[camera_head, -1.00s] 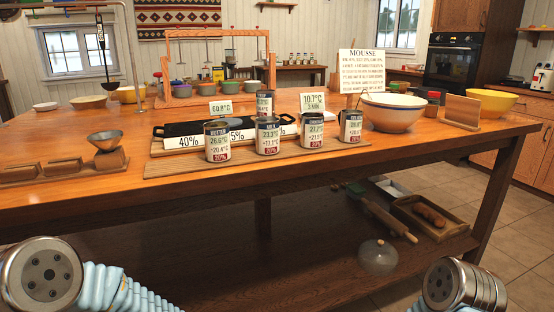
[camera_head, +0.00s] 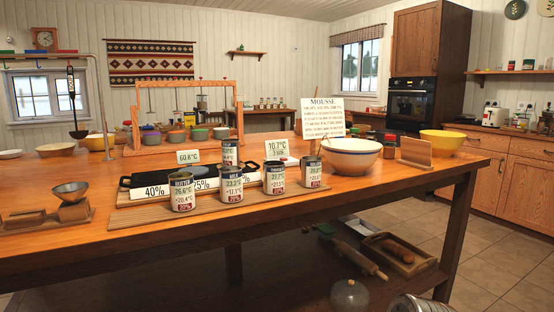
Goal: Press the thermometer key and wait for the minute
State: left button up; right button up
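Two small readout signs stand behind the cans on the wooden table (camera_head: 330,210). One sign (camera_head: 188,157) reads about 60.8°C. The other sign (camera_head: 276,150) reads 10.7°C with a smaller line under it that is hard to read. I cannot make out a thermometer key. Several labelled cans, such as the front left can (camera_head: 182,192), stand upright in front of a dark plate (camera_head: 128,182) with percentage labels, and show temperatures and percentages. Neither of my grippers shows; only a metal part of my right arm is at the bottom edge.
A mousse recipe card (camera_head: 323,119) stands behind a white bowl (camera_head: 350,157). A yellow bowl (camera_head: 442,143) and wooden stand (camera_head: 415,152) are at the right. A wooden rack (camera_head: 240,112) is behind. A small funnel (camera_head: 69,191) is at the left. The table's front strip is clear.

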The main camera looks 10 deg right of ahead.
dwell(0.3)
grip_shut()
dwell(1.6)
